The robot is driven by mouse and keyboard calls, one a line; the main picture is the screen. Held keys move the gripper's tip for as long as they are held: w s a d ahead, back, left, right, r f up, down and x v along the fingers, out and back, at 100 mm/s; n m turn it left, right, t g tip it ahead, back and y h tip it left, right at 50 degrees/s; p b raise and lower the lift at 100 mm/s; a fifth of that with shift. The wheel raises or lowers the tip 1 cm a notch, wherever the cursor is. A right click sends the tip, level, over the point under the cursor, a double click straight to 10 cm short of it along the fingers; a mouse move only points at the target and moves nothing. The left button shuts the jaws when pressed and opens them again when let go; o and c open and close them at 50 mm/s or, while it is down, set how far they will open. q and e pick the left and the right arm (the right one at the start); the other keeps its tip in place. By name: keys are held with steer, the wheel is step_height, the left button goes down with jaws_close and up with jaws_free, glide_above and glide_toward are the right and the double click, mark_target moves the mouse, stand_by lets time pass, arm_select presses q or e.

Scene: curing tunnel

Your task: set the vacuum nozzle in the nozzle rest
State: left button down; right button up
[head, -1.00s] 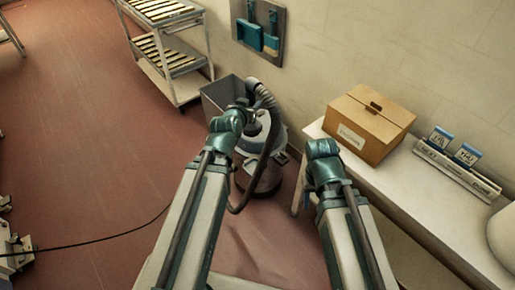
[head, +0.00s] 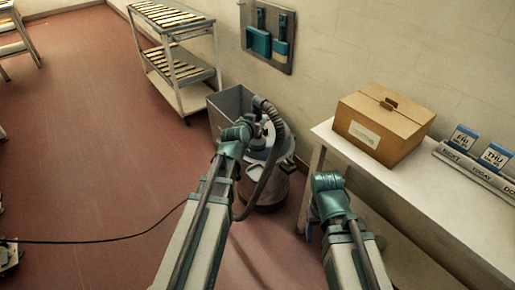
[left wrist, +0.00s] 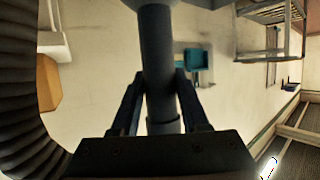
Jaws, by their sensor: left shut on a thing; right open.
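The vacuum nozzle (left wrist: 157,45) is a dark grey tube in the left wrist view. My left gripper (left wrist: 158,100) is shut on it, a finger on each side. In the head view my left gripper (head: 262,128) is above the vacuum canister (head: 268,185), and its fingers and the nozzle are mostly hidden. A ribbed grey hose (head: 270,107) arcs beside the gripper; it also shows in the left wrist view (left wrist: 18,85). A grey open-topped box (head: 229,101) stands behind the canister; I cannot tell whether it is the nozzle rest. My right gripper (head: 309,228) is open, partly hidden by its wrist.
A white bench (head: 425,205) on the right holds a cardboard box (head: 382,125) and a day-card stand (head: 480,170). A shelf rack (head: 180,60) stands at the back. A wall board (head: 268,35) holds teal tools. A black cable (head: 100,240) crosses the open floor at left.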

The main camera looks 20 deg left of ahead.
arm_select(q)
steer(key=w+a+f+b, duration=0.1)
steer(key=w+f+b, duration=0.4)
steer(key=f+b, duration=0.3)
step_height(320, 180, down, 3)
steer(key=shift+w+a+f+b, duration=0.1)
steer(key=shift+w+a+b, duration=0.15)
steer(key=shift+w+b, duration=0.1)
arm_select(e)
step_height(320, 180, down, 11)
steer(key=shift+f, duration=0.2)
arm_select(q)
step_height(320, 180, down, 6)
steer(key=b, duration=0.6)
arm_select(e)
step_height(320, 180, down, 6)
steer(key=shift+d+r, duration=0.1)
steer(key=shift+r, duration=0.05)
arm_select(q)
steer(key=shift+f+b, duration=2.75)
arm_select(e)
steer(key=shift+f, duration=2.8)
arm_select(q)
steer(key=shift+f+b, duration=0.6)
arm_select(e)
steer(key=shift+f, duration=0.6)
